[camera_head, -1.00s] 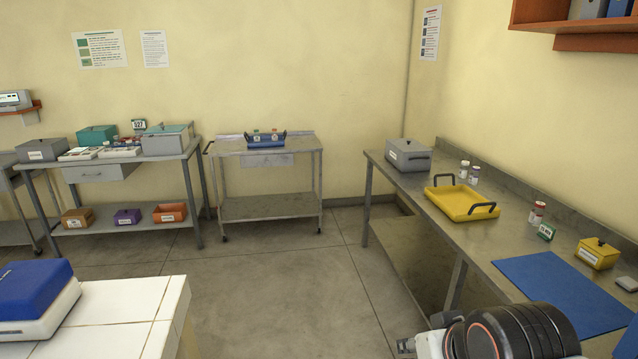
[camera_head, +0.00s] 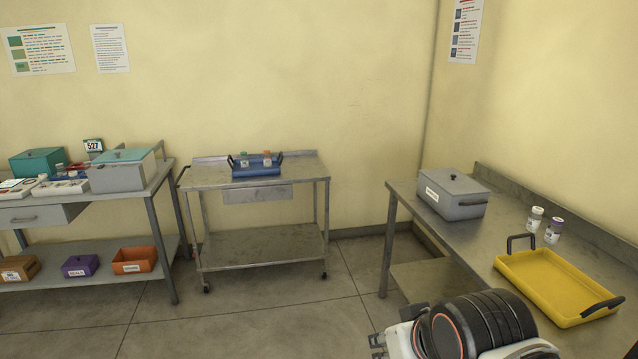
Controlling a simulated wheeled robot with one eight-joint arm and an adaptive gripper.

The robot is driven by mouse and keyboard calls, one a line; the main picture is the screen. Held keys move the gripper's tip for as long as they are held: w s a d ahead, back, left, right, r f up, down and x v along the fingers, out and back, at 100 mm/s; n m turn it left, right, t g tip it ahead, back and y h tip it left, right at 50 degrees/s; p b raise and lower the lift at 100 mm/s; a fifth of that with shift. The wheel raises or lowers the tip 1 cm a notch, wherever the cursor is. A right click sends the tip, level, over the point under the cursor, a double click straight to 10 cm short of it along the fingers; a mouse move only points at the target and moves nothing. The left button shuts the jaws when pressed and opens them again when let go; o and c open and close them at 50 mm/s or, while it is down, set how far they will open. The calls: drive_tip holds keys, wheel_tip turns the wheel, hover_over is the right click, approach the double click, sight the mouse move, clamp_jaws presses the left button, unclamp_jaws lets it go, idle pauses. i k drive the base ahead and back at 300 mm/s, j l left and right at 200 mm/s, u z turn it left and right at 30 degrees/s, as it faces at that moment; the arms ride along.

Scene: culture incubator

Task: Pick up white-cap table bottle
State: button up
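Two small bottles stand upright on the right-hand steel bench, between the grey lidded box and the yellow tray. The left one (camera_head: 535,218) has a pale, white-looking cap and a light label. The right one (camera_head: 553,230) is close beside it, with a light cap and a purplish band on its body; the exact cap colours are too small to be sure of. Part of my arm, black and ribbed with a white section, shows at the bottom right, well short of the bottles.
The steel bench (camera_head: 480,228) carries the grey lidded box (camera_head: 453,194) and the yellow tray (camera_head: 558,286). A cart (camera_head: 262,178) at the back holds a blue tray (camera_head: 256,167) with two small bottles. A loaded shelf table (camera_head: 165,180) stands left. Open floor (camera_head: 250,315) lies ahead.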

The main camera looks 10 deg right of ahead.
sight(536, 217)
drive_tip(key=i+z, duration=0.2)
drive_tip(key=i, duration=0.3)
drive_tip(key=i+j+z, duration=0.2)
drive_tip(key=i, duration=0.3)
drive_tip(key=i+z, duration=0.25)
drive_tip(key=i, duration=0.25)
drive_tip(key=i+l+z, duration=0.15)
drive_tip(key=z, duration=0.3)
drive_tip(key=i+z, duration=0.3)
drive_tip(key=z, duration=0.15)
drive_tip(key=i+z, duration=0.25)
drive_tip(key=z, duration=0.2)
drive_tip(key=i+j+z, duration=0.15)
drive_tip(key=z, duration=0.3)
drive_tip(key=i+j+z, duration=0.2)
drive_tip(key=z, duration=0.25)
drive_tip(key=i+l+u, duration=0.1)
drive_tip(key=u, duration=0.15)
drive_tip(key=i, duration=0.1)
